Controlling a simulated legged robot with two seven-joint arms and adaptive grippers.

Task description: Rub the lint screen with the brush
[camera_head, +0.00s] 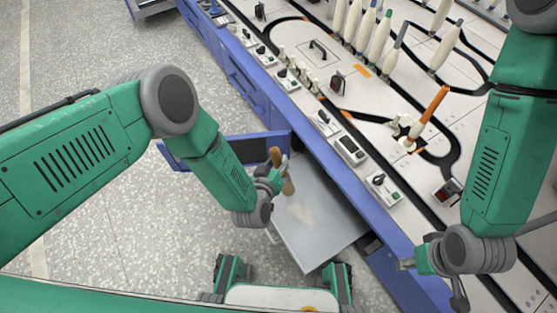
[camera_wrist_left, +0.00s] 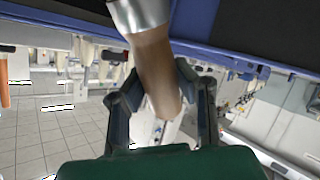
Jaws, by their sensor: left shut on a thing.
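The brush has a brown handle (camera_head: 274,155). My left gripper (camera_head: 276,178) is shut on it. In the left wrist view, the handle (camera_wrist_left: 155,72) is between the two fingers, with a silver metal collar (camera_wrist_left: 141,13) at the top edge; the bristles are out of that view. In the head view, a tan lower part of the brush (camera_head: 288,186) is at the upper left edge of the lint screen, a flat grey panel (camera_head: 325,232) with a pale beige patch. I cannot tell whether the brush touches it. My right gripper (camera_head: 432,281) is open and empty, over the machine's front edge.
The screen sticks out from the blue machine front (camera_head: 345,185), beside an open blue door (camera_head: 178,152). The machine top holds switches, pale bobbins (camera_head: 379,40) and an orange-tipped rod (camera_head: 434,103). Speckled floor (camera_head: 130,240) is clear at left.

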